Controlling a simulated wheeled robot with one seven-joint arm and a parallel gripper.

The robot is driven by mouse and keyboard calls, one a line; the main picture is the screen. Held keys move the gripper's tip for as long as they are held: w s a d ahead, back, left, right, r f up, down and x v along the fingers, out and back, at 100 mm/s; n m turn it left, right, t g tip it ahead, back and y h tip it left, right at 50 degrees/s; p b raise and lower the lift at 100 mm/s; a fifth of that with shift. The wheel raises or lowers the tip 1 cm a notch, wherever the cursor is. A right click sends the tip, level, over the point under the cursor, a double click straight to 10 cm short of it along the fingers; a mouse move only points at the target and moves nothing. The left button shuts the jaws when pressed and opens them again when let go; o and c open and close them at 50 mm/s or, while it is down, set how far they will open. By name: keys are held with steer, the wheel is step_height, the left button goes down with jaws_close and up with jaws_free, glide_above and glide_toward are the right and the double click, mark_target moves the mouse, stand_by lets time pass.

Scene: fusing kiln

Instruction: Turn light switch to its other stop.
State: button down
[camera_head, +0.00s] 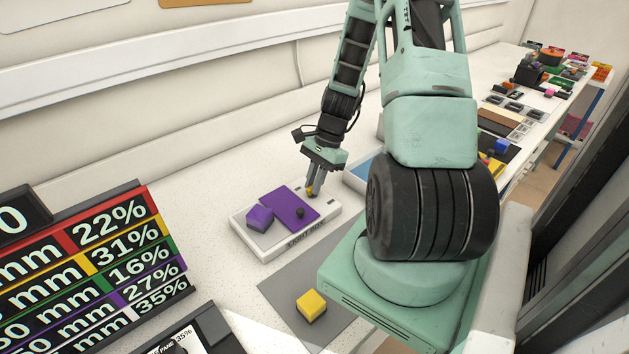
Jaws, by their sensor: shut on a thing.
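The light box (246,234) is a low white box with lettering on its front side, standing on the worktop. My gripper (311,190) reaches down to the right rear part of its top. Its fingers are shut on a small yellow-brown piece, which I take to be the light switch (310,193). The fingers hide much of it, so its turn position cannot be told. A purple sheet (283,206) and a purple block (260,217) lie on the box to the left.
A yellow block (311,304) sits on a grey mat (285,284) in front of the box. A blue-topped tray (358,172) is close on the right. Sign boards (90,260) stand at left.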

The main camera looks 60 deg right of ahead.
steer(key=n, duration=0.2)
steer(key=n+g+p, duration=0.1)
steer(key=shift+w+r+n+g, duration=0.1)
steer(key=shift+w+n+g, duration=0.1)
steer(key=shift+n+g, duration=0.15)
steer(key=n, duration=0.2)
steer(key=n+g+p, duration=0.1)
steer(key=n, duration=0.1)
steer(key=shift+w+n+g+h, duration=0.1)
steer(key=shift+n+g+h, duration=0.15)
steer(key=shift+n+h, duration=0.1)
steer(key=n+g+h, duration=0.1)
steer(key=n, duration=0.3)
steer(key=shift+w+a+n, duration=0.1)
steer(key=shift+n, duration=0.2)
steer(key=shift+n+g+h, duration=0.5)
steer(key=shift+n+h, duration=0.35)
steer(key=shift+n, duration=1.45)
steer(key=c, duration=1.4)
jaws_free()
steer(key=shift+a, duration=0.1)
steer(key=shift+c, duration=0.2)
